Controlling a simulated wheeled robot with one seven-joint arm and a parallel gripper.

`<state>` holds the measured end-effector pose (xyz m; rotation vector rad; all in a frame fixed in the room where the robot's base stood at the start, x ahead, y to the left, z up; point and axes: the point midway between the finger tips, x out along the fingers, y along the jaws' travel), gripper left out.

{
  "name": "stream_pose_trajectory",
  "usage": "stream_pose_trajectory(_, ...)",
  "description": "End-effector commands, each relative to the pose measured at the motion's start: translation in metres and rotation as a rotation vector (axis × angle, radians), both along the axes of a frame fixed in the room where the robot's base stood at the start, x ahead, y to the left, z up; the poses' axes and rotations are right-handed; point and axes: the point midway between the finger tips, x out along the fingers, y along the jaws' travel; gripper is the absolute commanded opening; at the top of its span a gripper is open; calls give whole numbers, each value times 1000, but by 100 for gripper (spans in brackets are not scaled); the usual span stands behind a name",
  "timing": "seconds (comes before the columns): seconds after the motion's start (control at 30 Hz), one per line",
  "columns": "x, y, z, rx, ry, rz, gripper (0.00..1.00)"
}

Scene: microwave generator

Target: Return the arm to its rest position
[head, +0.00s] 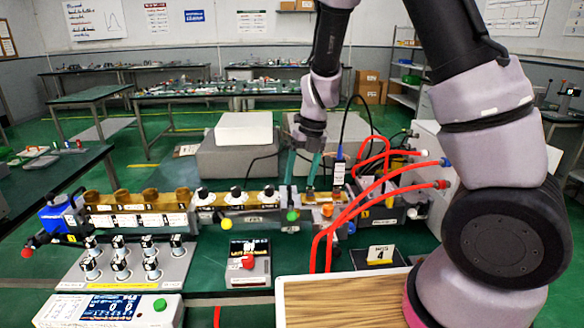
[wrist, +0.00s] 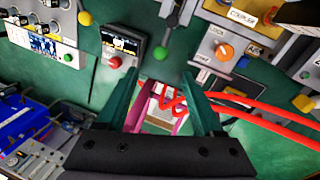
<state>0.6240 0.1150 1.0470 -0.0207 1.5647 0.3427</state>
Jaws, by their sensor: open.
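My gripper (head: 298,182) hangs from my arm with its two teal fingers pointing down in front of the right part of the microwave waveguide bench (head: 237,197). In the wrist view my gripper (wrist: 160,80) shows its fingers spread apart with nothing held between them. Between the fingers I see the green table top and, lower down, red cables over a pale surface. My arm comes in from the right of the head view and bends down to the gripper. I cannot tell the exact gap between the fingertips and the bench parts.
Red cables (head: 330,235) loop close to the right of my gripper. A small meter box (head: 249,263), a panel of posts (head: 120,270) and a display unit (head: 118,310) stand in front. A wooden-topped tray (head: 345,303) is near my base. Grey boxes (head: 238,158) stand behind.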

Motion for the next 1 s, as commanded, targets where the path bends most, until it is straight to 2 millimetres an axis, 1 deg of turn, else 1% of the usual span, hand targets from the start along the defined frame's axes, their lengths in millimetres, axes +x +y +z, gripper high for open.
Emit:
stream_pose_trajectory(0.07,0,-6,20,34,-37,85,68)
stream_pose_trajectory(0.13,-2,-15,43,69,-91,213,68)
stream_pose_trajectory(0.17,-3,-19,55,84,-121,280,68)
stream_pose_trajectory(0.2,-5,-26,71,102,-169,375,68)
stream_pose_trajectory(0.27,-10,-38,96,118,-245,526,68)
stream_pose_trajectory(0.3,-14,-45,112,123,-300,626,68)
stream_pose_trajectory(0.37,-21,-57,134,118,-381,778,68)
stream_pose_trajectory(0.4,-27,-65,148,105,-438,881,68)
stream_pose_trajectory(0.47,-36,-77,168,76,-520,1033,68)
stream_pose_trajectory(0.5,-43,-86,182,48,-574,1135,68)
stream_pose_trajectory(0.6,-62,-107,211,-51,-694,1390,68)
stream_pose_trajectory(0.7,-84,-126,236,-188,-785,1648,68)
stream_pose_trajectory(0.8,-107,-143,255,-354,-828,1896,68)
stream_pose_trajectory(0.9,-127,-156,268,-515,-822,2114,68)
stream_pose_trajectory(1.0,-142,-166,275,-640,-785,2277,68)
